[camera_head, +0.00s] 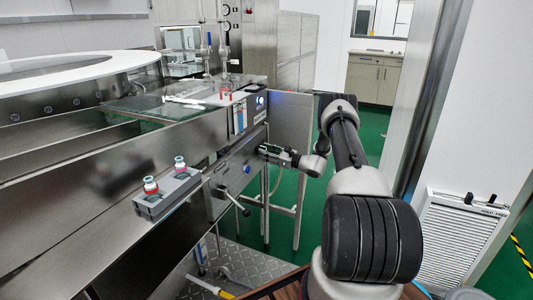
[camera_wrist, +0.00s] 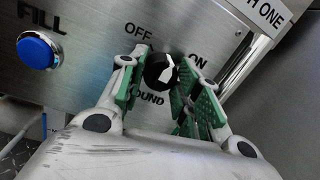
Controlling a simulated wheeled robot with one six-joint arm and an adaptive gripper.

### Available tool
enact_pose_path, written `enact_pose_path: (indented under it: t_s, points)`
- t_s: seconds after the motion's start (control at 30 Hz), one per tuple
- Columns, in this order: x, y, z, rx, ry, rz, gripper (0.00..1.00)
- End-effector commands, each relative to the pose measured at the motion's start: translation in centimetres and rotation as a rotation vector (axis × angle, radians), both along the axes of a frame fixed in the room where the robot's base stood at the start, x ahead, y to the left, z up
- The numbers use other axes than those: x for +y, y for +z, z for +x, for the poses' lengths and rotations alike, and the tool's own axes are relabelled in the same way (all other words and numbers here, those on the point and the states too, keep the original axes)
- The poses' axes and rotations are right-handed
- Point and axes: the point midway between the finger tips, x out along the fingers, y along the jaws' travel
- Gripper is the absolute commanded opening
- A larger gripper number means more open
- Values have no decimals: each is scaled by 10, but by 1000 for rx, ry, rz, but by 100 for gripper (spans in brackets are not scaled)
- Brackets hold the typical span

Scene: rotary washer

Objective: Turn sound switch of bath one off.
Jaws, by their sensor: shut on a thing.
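The sound switch is a black round knob (camera_wrist: 158,70) on a steel panel (camera_wrist: 95,45) in the wrist view. "OFF" stands above it to the left, "ON" above it to the right, and the partly covered word "SOUND" below it. A pale mark shows on the knob's right side; its exact direction is hard to read. My gripper (camera_wrist: 164,74) is shut on the knob, with a green-padded finger on each side. In the head view my gripper (camera_head: 270,150) is at the machine's front panel, and the knob is too small to make out there.
A blue "FILL" button (camera_wrist: 38,51) is left of the knob. A partly cut-off sign ending "H ONE" (camera_wrist: 268,14) is at the upper right. Green floor is open beyond my arm.

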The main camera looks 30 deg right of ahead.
Motion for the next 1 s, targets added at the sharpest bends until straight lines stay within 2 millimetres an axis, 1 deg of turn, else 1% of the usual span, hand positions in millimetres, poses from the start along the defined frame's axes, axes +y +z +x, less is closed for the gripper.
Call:
enact_pose_path:
  t_s: [0.6, 0.8, 1.0]
  points:
    - [-1, -2, 0, -344, 0, -444, 9]
    - [-2, -3, 0, -425, -1, -548, 9]
    - [-2, -3, 0, -477, 0, -616, 9]
